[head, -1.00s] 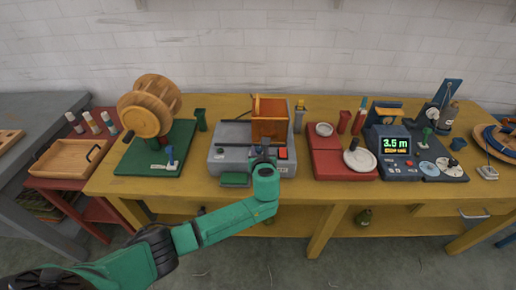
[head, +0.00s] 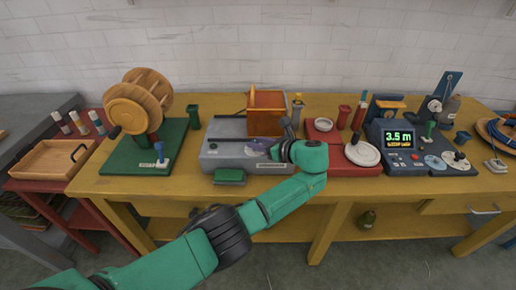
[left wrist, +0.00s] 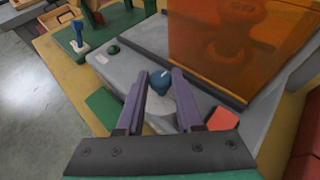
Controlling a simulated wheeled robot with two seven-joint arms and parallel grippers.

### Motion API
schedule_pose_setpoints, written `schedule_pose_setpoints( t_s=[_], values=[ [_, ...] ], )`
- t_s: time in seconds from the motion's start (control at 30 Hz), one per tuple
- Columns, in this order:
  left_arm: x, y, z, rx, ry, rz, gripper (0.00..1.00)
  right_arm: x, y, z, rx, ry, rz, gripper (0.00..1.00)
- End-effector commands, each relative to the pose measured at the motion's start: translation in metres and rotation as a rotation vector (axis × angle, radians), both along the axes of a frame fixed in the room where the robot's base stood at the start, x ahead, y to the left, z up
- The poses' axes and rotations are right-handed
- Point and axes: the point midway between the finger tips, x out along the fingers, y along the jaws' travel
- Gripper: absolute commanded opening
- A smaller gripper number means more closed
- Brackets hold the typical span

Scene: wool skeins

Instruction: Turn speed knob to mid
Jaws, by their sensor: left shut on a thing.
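The blue speed knob (left wrist: 160,84) sits on a pale round plate on top of the grey machine (left wrist: 128,62). A small light mark shows on its top; I cannot read its setting. My left gripper (left wrist: 160,76) has its two purple fingers on either side of the knob and is shut on it. In the head view my left gripper (head: 272,146) is at the front right of the grey machine (head: 222,158), and my wrist hides the knob. My right gripper is not in view.
An orange see-through guard (head: 267,113) stands on the machine, close beyond the fingers. A red button (left wrist: 223,119) is right of the right finger. A dark green button (left wrist: 113,49) is at left. A green block (head: 229,177) is at the machine's front. A red base (head: 350,168) stands close right.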

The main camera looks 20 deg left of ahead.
Motion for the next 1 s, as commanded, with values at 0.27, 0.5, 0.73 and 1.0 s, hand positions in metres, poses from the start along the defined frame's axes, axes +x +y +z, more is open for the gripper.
schedule_pose_setpoints(
  t_s=[0.27,0.5,0.73,1.0],
  values=[
    [0.0,0.001,-0.001,-0.001,0.003,0.012,0.0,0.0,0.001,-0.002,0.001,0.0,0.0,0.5],
    [0.0,0.001,-0.001,-0.002,0.003,0.012,0.58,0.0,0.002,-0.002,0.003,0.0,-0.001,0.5],
    [0.0,0.001,0.0,-0.001,0.002,0.011,0.65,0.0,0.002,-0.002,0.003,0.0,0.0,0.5],
    [0.002,0.007,0.01,0.0,0.002,0.014,0.65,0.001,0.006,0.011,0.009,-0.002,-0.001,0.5]
  ],
)
